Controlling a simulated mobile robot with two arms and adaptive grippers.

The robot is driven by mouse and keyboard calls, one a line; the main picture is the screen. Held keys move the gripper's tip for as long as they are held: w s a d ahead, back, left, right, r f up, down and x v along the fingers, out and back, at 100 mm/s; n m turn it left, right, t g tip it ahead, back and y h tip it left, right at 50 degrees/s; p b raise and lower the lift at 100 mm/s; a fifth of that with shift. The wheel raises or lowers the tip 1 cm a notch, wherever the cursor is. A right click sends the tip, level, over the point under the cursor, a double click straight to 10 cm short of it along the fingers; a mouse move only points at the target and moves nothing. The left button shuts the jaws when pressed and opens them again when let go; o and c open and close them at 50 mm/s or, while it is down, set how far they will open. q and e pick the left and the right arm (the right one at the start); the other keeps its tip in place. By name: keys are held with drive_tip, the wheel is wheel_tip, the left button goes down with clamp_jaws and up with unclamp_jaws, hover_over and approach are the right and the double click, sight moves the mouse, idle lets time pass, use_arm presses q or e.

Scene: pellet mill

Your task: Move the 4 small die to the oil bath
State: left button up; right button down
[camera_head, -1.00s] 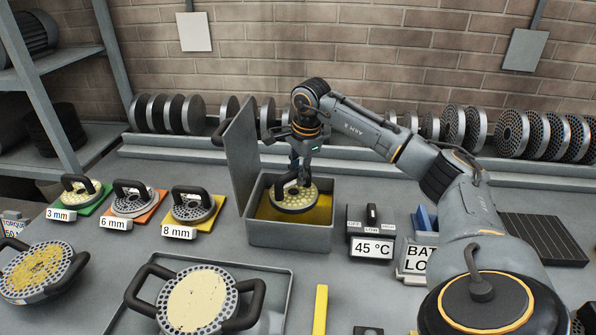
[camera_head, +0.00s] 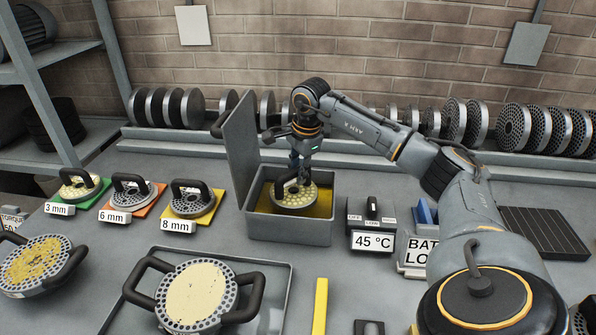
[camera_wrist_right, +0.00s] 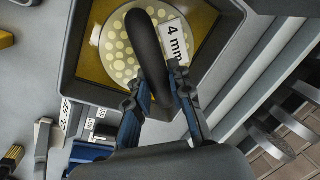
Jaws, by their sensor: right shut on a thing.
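The 4 mm small die (camera_head: 296,199) is a round plate with pale filled holes and a black handle. It is inside the open oil bath (camera_head: 290,231), a grey box with yellow oil. My right gripper (camera_head: 299,176) reaches in from above and is shut on its handle. In the right wrist view, the two fingers (camera_wrist_right: 157,92) pinch the black handle (camera_wrist_right: 146,40), and a "4 mm" tag (camera_wrist_right: 175,42) shows beside it. I cannot tell whether the die rests on the bottom. My left gripper is out of view.
The bath's lid (camera_head: 240,150) stands open on its left. Dies on coloured pads marked 3 mm (camera_head: 80,186), 6 mm (camera_head: 132,193) and 8 mm (camera_head: 193,202) stand left. A large die (camera_head: 196,296) lies on a front tray. A "45 °C" display (camera_head: 372,241) is right of the bath.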

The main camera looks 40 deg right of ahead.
sight(298, 189)
drive_tip(key=shift+f+b, duration=0.95)
drive_tip(key=shift+f, duration=0.4)
drive_tip(key=shift+f, duration=0.15)
drive_tip(key=shift+f+b, duration=0.95)
drive_tip(key=shift+f, duration=0.4)
drive_tip(key=shift+f, duration=0.15)
